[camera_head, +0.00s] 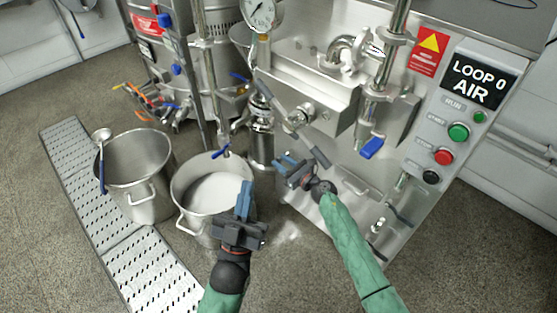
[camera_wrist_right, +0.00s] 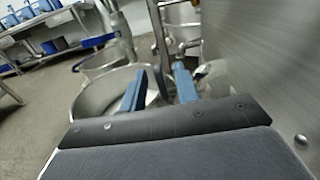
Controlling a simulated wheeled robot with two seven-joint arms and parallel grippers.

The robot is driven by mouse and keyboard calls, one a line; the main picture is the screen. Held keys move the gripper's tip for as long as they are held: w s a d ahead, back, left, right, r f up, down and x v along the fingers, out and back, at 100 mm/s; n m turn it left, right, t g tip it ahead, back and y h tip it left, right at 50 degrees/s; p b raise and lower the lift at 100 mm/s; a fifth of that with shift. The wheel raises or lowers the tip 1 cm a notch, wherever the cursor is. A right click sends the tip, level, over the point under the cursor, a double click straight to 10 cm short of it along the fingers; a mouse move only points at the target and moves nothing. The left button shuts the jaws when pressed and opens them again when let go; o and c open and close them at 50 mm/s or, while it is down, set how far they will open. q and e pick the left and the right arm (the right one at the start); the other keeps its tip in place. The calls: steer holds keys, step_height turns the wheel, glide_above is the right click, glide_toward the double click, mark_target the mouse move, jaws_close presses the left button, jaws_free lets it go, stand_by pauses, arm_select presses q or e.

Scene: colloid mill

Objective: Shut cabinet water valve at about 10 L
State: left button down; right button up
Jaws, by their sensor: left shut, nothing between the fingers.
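A blue-handled valve (camera_head: 372,148) sits low on the vertical pipe at the front of the steel cabinet (camera_head: 340,190). A smaller blue lever (camera_head: 221,152) shows above the steel pot (camera_head: 180,212), which holds white liquid. I cannot tell which is the cabinet water valve. My right gripper (camera_head: 289,163) is open and empty, left of the valve on the pipe and apart from it, by a long grey lever. Its parted blue fingers show in the right wrist view (camera_wrist_right: 160,90). My left gripper (camera_head: 244,194) is shut and empty, in front of the pot's right side.
A second steel pot (camera_head: 118,188) with a ladle (camera_head: 102,150) stands at the left, beside a perforated floor grate (camera_head: 85,180). A panel (camera_head: 450,125) reading "LOOP 0 AIR" carries green and red buttons. A round gauge (camera_head: 260,12) is at the top. Open floor lies at lower right.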

arm_select(q)
steer(key=shift+s+a+r+t, duration=0.1)
steer(key=shift+s+r+t, duration=0.2)
steer(key=shift+r, duration=0.3)
arm_select(e)
steer(key=shift+x, duration=1.1)
jaws_close()
arm_select(q)
steer(key=shift+s, duration=0.1)
